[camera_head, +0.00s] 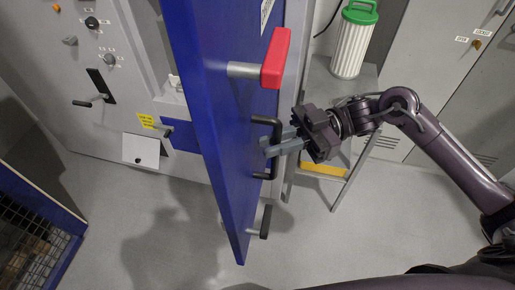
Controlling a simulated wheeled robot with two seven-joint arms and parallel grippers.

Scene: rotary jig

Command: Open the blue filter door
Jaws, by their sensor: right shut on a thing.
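The blue filter door (226,150) stands swung out from the grey machine, seen nearly edge-on in the middle of the head view. A black handle (277,128) is on its right-hand face. My right gripper (272,147) comes in from the right and is shut on this black handle; its body hides little of the door. A red-ended lever (274,60) on a grey stem sticks out higher on the door. A smaller black-ended latch (265,222) sits near the lower end. My left gripper is not in view.
Grey cabinets (440,80) line the right. A blue-framed mesh cage (40,225) is at lower left. The floor near the door is clear.

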